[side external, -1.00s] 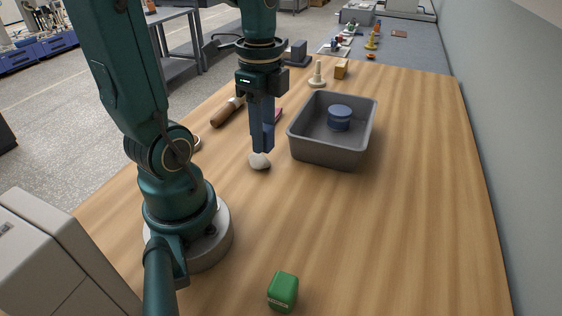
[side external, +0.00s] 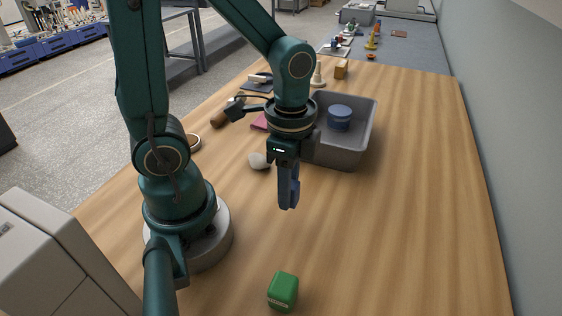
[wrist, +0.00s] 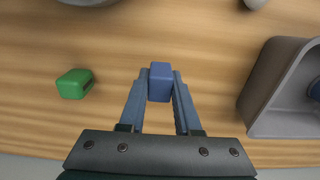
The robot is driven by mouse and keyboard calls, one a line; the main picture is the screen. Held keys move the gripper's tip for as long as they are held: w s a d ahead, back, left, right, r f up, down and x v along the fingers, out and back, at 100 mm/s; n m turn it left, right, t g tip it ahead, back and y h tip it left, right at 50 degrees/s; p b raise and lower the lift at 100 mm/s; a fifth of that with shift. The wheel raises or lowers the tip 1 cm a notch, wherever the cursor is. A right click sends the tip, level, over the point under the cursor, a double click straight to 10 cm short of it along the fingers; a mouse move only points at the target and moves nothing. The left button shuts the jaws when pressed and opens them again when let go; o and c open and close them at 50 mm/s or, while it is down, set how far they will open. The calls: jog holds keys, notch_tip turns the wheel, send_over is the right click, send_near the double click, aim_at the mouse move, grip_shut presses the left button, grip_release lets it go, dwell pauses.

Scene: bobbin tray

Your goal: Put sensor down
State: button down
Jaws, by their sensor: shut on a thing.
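My gripper (side external: 289,200) is shut on a small blue block, which I take as the sensor (wrist: 160,80). In the wrist view the block sits between the two fingertips and sticks out a little past them. In the side view my gripper points down over the wood, left of the near end of the grey tray and right of the pale stone. The fingers largely hide the block there. It appears held above the table, though the exact gap is hard to tell.
The grey tray (side external: 348,158) holds a round blue bobbin (side external: 340,113). A green block (side external: 283,292) lies near the front; it also shows in the wrist view (wrist: 75,84). A pale stone (side external: 258,161) lies close by. The table's right and front-right areas are clear.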

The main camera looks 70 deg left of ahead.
aim_at(294, 227)
jog(key=shift+w+d+f, duration=0.25)
jog(key=shift+d+f, duration=0.35)
jog(key=shift+d, duration=0.2)
jog(key=shift+f, duration=1.95)
jog(key=shift+f, duration=0.1)
jog(key=c, duration=0.6)
grip_release()
